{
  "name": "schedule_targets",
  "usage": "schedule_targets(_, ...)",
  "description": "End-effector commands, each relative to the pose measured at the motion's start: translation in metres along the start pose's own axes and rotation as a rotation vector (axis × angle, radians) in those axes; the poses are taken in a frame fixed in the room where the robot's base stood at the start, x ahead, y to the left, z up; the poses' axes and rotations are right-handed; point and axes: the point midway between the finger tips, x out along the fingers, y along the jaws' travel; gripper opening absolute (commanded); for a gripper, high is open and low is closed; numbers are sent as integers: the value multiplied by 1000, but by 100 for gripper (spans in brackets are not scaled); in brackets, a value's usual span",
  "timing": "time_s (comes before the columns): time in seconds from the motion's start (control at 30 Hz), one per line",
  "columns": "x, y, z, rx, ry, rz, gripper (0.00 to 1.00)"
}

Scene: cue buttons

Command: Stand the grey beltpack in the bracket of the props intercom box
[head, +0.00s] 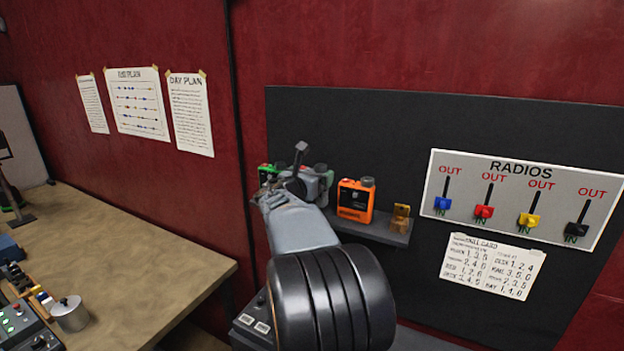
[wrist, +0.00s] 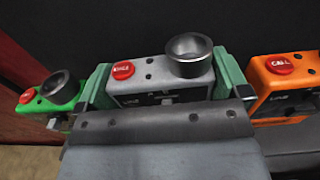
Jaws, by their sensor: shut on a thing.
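The grey beltpack (wrist: 145,90) has a red button and a dark round knob on top. My gripper (wrist: 165,88) is shut on it, with one pale green finger at each side. In the head view my gripper (head: 300,182) is at the left part of the wall shelf, and my arm hides most of the beltpack. I cannot tell whether the beltpack touches the shelf. A small empty yellow-brown bracket (head: 402,217) stands at the shelf's right end. I cannot make out any box labelled props.
A green beltpack (wrist: 50,98) is close on the left and an orange beltpack (head: 355,201) close on the right. The shelf (head: 392,236) is narrow. A radios panel (head: 515,198) with several switches hangs at right. A wooden desk (head: 120,265) with equipment stands at left.

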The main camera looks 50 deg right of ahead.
Motion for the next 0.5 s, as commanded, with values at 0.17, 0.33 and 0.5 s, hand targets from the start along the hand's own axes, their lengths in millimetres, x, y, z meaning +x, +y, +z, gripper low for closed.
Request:
schedule_targets(0.17, 0, 0, -10, 1, -2, 1, 62)
schedule_targets(0.33, 0, 0, -10, 1, -2, 1, 62)
schedule_targets(0.5, 0, 0, -12, 1, -2, 1, 62)
